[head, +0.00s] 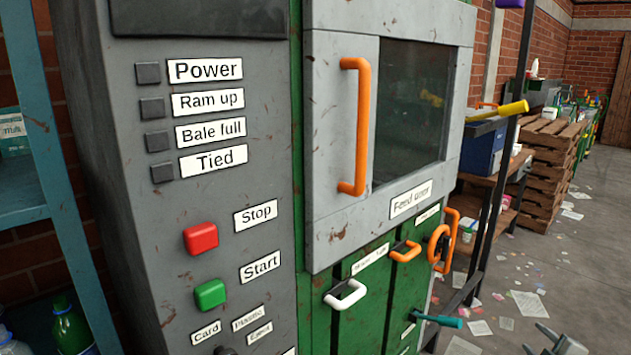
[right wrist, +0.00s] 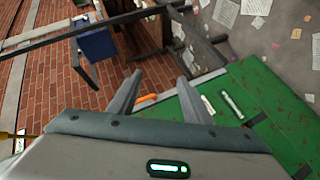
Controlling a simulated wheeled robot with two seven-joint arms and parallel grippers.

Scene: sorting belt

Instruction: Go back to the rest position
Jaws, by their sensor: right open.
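My right gripper (head: 556,341) shows at the bottom right edge of the head view, in front of the floor and to the right of the green baler. In the right wrist view my right gripper (right wrist: 157,85) has its two fingers apart with nothing between them. It looks past the baler's green panel (right wrist: 245,85) and an orange handle (right wrist: 147,97). No contact with the machine shows. My left gripper is not in the head view.
The baler has a grey control panel with a red Stop button (head: 201,238), a green Start button (head: 210,293), a feed door with an orange handle (head: 355,125), and a protruding teal lever (head: 438,320). Wooden pallets (head: 547,170) stand behind. Paper litters the floor (head: 590,255).

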